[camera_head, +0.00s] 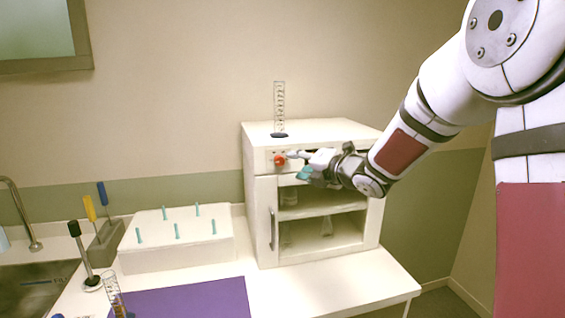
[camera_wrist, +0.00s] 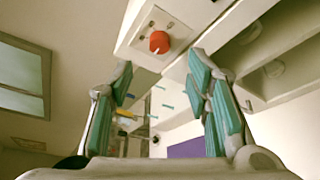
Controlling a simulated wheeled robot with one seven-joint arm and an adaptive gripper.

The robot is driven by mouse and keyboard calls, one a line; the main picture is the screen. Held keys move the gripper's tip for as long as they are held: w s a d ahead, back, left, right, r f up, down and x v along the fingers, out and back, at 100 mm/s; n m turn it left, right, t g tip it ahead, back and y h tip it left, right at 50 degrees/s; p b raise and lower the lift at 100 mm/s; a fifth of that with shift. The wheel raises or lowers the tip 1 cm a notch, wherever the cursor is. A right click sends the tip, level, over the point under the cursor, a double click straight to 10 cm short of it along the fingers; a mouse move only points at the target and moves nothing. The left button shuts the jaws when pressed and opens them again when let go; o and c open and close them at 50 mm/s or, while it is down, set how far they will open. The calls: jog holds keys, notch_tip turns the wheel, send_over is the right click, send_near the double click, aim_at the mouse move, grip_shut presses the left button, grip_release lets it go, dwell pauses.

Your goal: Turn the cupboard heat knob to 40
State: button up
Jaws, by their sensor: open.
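The white cupboard (camera_head: 259,220) stands on the counter. Its red round heat knob (camera_head: 280,159) is at the left of the upper front panel. In the wrist view the knob (camera_wrist: 159,42) shows a pale pointer mark, and the scale around it is too small to read. My gripper (camera_head: 297,164) is just right of the knob in the head view, in front of the panel. In the wrist view my gripper (camera_wrist: 160,72) has its teal-padded fingers apart with nothing between them. The knob lies beyond the fingertips, and no contact shows.
A glass cylinder (camera_head: 279,105) stands on top of the cupboard. The cupboard's open shelves (camera_head: 322,209) hold glassware. A white block with teal pegs (camera_head: 180,248), a purple mat (camera_head: 205,298) and a sink (camera_head: 25,285) lie to the left. The counter's front right is clear.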

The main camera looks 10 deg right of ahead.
aim_at(281, 161)
jog(key=x, duration=0.8)
jog(key=shift+f, duration=0.1)
grip_shut()
